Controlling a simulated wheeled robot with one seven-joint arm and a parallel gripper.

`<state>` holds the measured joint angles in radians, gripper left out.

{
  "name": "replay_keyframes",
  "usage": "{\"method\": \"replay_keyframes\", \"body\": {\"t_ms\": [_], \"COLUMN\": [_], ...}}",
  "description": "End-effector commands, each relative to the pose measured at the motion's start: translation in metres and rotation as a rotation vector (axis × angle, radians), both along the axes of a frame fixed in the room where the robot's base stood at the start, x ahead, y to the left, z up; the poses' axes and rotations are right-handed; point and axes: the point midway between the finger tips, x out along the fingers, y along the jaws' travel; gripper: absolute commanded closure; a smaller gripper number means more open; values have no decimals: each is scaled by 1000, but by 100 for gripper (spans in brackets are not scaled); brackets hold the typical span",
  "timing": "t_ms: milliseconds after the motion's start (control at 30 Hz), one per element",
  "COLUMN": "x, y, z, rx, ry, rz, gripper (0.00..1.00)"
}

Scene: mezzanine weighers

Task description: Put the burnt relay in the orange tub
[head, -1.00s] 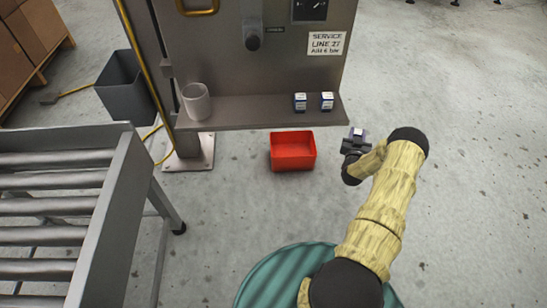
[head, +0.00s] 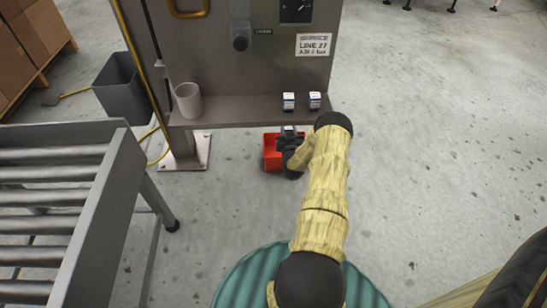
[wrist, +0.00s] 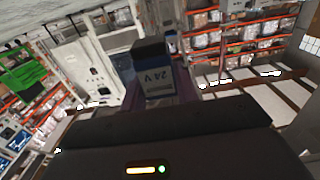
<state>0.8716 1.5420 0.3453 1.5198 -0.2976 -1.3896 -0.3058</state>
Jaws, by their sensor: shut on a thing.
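My gripper (head: 289,137) is shut on a small relay, which shows close up in the wrist view (wrist: 160,84) with a dark top and a pale label reading 24 V. I cannot tell from these frames whether it is burnt. The orange tub (head: 269,158), red-orange in the picture, stands on the floor below the panel's shelf. In the head view my gripper and forearm overlap the tub's middle and right and hide much of it. My gripper appears above the tub, but its exact height is unclear.
Two more small relays (head: 289,101) (head: 315,100) and a pale cup (head: 188,100) stand on the grey shelf (head: 240,110), just behind my gripper. A roller conveyor (head: 118,195) stands at left and a dark bin (head: 128,88) behind it.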

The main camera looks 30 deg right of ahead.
Motion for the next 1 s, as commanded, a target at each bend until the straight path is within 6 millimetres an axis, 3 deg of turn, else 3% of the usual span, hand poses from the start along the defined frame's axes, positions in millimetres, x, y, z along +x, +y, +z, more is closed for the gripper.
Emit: {"method": "replay_keyframes", "body": {"t_ms": [567, 1000], "x": [-1, 0], "y": [-1, 0], "z": [-2, -63], "rx": [0, 1], "ry": [0, -1], "rz": [-2, 0], "gripper": [93, 93]}}
